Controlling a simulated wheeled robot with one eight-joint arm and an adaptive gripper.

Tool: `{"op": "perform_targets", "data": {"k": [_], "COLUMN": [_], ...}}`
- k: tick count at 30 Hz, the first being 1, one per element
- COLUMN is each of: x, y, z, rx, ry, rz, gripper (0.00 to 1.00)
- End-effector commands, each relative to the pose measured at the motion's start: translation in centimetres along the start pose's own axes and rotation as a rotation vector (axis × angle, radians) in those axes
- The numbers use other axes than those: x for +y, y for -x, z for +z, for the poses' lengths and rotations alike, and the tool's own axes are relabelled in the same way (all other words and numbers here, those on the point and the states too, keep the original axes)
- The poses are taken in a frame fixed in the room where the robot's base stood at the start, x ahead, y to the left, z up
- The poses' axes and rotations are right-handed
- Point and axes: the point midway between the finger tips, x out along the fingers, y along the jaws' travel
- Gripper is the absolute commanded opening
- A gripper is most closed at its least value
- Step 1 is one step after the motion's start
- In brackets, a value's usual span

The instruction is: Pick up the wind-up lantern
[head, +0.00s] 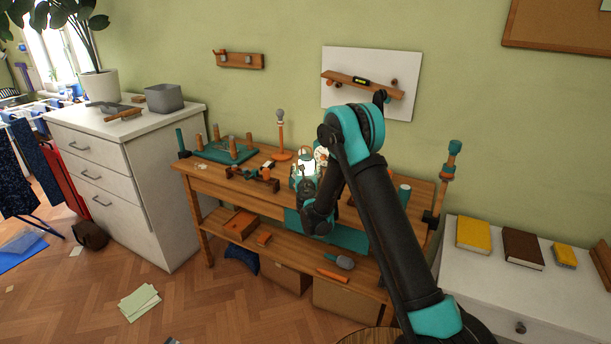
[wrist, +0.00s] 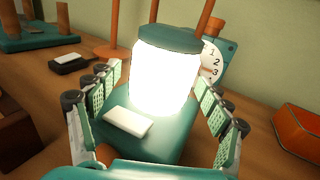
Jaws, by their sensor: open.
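The wind-up lantern (wrist: 165,72) glows bright white under a teal lid in the wrist view. It stands upright on the wooden workbench (wrist: 262,150). My gripper (wrist: 160,110) is open, with one finger to the left of the lantern and one to the right. Gaps show between the fingers and the lantern. In the head view the lantern's glow (head: 307,168) shows just beyond my gripper (head: 306,186), and my arm and gripper hide part of it. A pale block (wrist: 128,121) shows in front of the lantern, between the fingers.
A clock (wrist: 210,62) with a white face stands close behind the lantern at right. An orange box (wrist: 300,130) is to the right. A small dark block with a pale top (wrist: 70,62) lies to the left. A lamp-like stand (head: 281,155) rises behind on the bench.

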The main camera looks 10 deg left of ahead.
Motion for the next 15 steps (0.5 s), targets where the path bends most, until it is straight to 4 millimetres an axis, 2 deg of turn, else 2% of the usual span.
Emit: {"op": "perform_targets", "data": {"k": [2,15], "x": [0.00,-0.01], "y": [0.00,0.00], "z": [0.01,0.01], "rx": [0.000,0.000], "ry": [0.000,0.000], "rz": [0.000,0.000], "gripper": [0.79,0.25]}}
